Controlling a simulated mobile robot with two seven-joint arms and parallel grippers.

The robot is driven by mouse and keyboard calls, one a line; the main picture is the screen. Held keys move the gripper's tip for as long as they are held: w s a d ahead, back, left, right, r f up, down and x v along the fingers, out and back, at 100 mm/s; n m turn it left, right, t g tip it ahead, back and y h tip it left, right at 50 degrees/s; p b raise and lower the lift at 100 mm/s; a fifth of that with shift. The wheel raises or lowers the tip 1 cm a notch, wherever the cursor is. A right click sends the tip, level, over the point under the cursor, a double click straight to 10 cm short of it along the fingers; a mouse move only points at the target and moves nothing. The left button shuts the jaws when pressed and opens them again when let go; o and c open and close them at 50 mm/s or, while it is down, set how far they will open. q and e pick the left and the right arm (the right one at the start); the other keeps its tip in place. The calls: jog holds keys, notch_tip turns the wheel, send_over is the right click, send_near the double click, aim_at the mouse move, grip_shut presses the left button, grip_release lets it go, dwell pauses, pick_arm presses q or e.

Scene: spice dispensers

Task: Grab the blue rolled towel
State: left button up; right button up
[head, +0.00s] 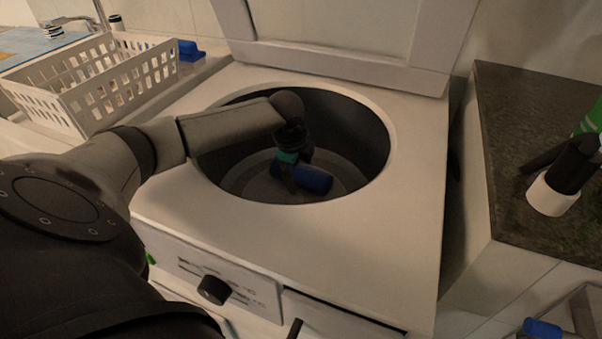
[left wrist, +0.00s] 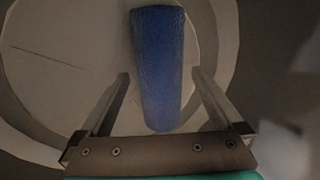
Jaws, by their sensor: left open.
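A blue rolled towel (head: 313,180) lies on the floor of the round grey drum (head: 350,130) of a top-loading washing machine. In the left wrist view the towel (left wrist: 158,60) runs lengthwise, with its near end close to the palm. My left gripper (head: 290,178) reaches down into the drum and partly covers the towel in the head view. In the left wrist view its two fingers (left wrist: 160,75) are open, one to each side of the towel, with gaps showing. Whether the fingers are level with the towel is hard to tell.
The drum's rim surrounds my left arm. The machine's lid (head: 330,45) stands raised behind. A white basket (head: 95,85) is at the left, with a blue item (head: 190,50) beside it.

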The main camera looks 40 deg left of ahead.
pick_arm(q)
jog(key=shift+c, duration=0.3)
jog(key=c, duration=1.4)
jog(key=shift+c, duration=0.4)
jog(key=shift+r, duration=0.1)
